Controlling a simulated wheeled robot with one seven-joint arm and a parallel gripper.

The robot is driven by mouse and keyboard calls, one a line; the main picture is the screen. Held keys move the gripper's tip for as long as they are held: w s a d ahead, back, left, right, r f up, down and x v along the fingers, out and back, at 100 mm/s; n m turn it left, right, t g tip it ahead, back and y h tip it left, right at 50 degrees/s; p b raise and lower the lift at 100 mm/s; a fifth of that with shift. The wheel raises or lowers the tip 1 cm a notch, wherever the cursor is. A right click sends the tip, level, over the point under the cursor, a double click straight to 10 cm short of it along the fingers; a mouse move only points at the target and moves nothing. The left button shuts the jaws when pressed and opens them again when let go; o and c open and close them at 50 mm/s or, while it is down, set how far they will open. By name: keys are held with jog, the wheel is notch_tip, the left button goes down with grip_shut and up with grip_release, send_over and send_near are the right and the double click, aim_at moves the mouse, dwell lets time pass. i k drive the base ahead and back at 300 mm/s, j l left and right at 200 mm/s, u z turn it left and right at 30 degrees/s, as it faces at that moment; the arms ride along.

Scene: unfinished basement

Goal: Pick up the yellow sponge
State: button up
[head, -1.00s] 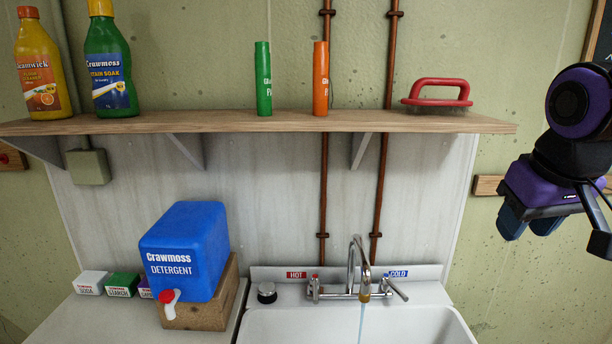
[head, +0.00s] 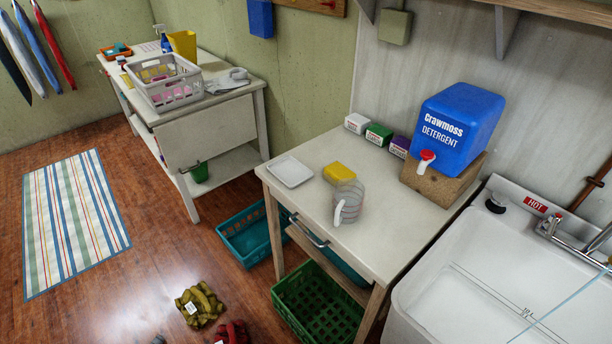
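The yellow sponge (head: 339,172) lies on the white-topped table (head: 315,212) left of the sink. It sits just behind a clear jug (head: 349,201) with a white handle, which partly overlaps it in the head view. A white tray (head: 290,171) lies to its left. My gripper is not in the head view now.
A blue detergent jug (head: 456,128) on a wooden block and several small boxes (head: 378,134) stand behind and right. The sink (head: 480,290) adjoins the table's right. A green crate (head: 317,306) and a teal basket (head: 247,241) are below. Clothes bundles (head: 200,304) lie on the floor.

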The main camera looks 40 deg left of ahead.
aim_at(335, 171)
jog(key=k+u, duration=0.1)
jog(key=u, duration=0.3)
jog(key=j+u, duration=0.15)
jog(key=u, duration=0.25)
jog(key=k+j+u, duration=0.1)
jog(key=u, duration=0.35)
